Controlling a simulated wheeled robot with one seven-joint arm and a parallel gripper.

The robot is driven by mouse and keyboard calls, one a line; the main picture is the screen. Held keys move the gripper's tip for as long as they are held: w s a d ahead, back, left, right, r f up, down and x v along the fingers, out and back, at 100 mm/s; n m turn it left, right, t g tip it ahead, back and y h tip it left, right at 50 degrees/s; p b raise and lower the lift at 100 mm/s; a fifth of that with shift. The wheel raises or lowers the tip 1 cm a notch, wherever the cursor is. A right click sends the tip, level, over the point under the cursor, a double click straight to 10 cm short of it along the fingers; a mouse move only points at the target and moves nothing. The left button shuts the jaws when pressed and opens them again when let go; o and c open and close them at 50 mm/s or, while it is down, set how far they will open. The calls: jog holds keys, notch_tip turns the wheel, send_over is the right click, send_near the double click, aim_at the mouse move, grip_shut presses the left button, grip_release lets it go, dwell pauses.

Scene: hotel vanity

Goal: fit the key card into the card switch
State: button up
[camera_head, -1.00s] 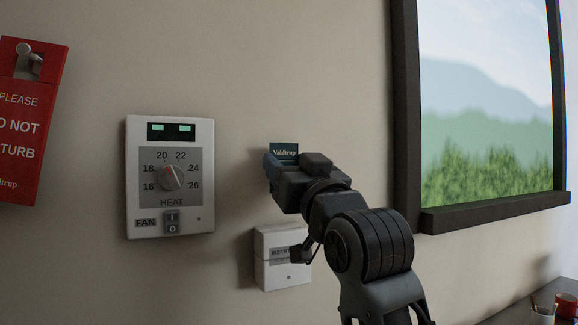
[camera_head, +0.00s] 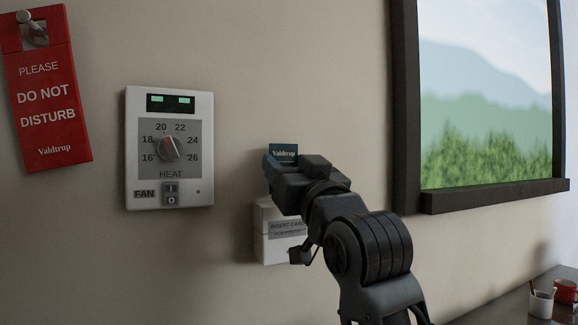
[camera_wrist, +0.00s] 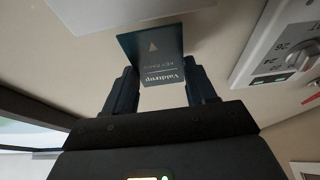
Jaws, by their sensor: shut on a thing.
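The dark teal key card (camera_head: 284,151) stands up from my gripper (camera_head: 270,165) in the head view. In the wrist view the card (camera_wrist: 158,50) sits between the two fingers of my gripper (camera_wrist: 160,82), its printed arrow pointing away from the palm. The white card switch (camera_head: 280,240) with an "INSERT CARD" label is on the wall just below my gripper, its upper right part hidden by the gripper and arm. A pale edge at the top of the wrist view (camera_wrist: 140,10) looks like the switch. The card appears apart from it.
A thermostat panel (camera_head: 170,147) with a dial and fan rocker is on the wall left of my gripper. A red door sign (camera_head: 48,95) hangs further left. A dark window frame (camera_head: 407,120) is at right. Cups (camera_head: 542,303) stand on a counter at lower right.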

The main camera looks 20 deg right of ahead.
jog(key=shift+f+b, duration=1.15)
jog(key=shift+f, duration=0.55)
